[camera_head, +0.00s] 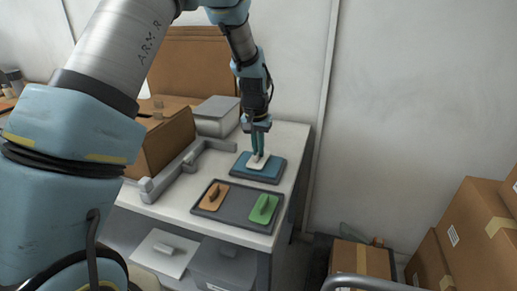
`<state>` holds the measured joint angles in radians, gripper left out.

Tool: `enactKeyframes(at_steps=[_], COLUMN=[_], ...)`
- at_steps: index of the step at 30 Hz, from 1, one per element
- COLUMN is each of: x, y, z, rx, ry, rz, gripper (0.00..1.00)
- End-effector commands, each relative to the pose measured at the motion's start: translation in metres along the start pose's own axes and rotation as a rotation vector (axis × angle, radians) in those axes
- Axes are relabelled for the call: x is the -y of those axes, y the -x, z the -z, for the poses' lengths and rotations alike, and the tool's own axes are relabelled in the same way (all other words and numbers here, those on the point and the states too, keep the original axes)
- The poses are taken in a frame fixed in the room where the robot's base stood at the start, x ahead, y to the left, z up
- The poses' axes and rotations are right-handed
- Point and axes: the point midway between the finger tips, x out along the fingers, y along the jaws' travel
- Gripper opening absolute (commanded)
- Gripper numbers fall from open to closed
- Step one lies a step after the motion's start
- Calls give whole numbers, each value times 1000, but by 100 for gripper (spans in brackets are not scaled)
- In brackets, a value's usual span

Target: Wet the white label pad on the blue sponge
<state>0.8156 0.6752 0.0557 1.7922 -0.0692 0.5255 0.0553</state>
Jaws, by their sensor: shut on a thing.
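My gripper (259,146) points down and is shut on the white label pad (257,164). The pad is low over the blue sponge (270,174), inside its outline in the head view. I cannot tell for sure whether the pad touches the sponge or hovers just above it. The sponge is a flat blue slab on the white table top. The fingers hide part of the pad's grip.
In front of the sponge, a dark tray (237,204) holds an orange pad (213,197) and a green pad (263,209). A grey bracket (180,170) and an open cardboard box (165,150) stand to the left. A grey box (216,116) stands behind. Cartons (470,240) are on the right.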

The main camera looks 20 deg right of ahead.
Motion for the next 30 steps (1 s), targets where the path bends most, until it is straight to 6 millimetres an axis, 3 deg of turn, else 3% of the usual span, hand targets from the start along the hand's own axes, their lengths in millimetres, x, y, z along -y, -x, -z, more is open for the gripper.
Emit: enactKeyframes(at_steps=[30], x=[0], y=[-8], z=[-1], rx=[1], ry=[0], rz=[0], gripper=[0])
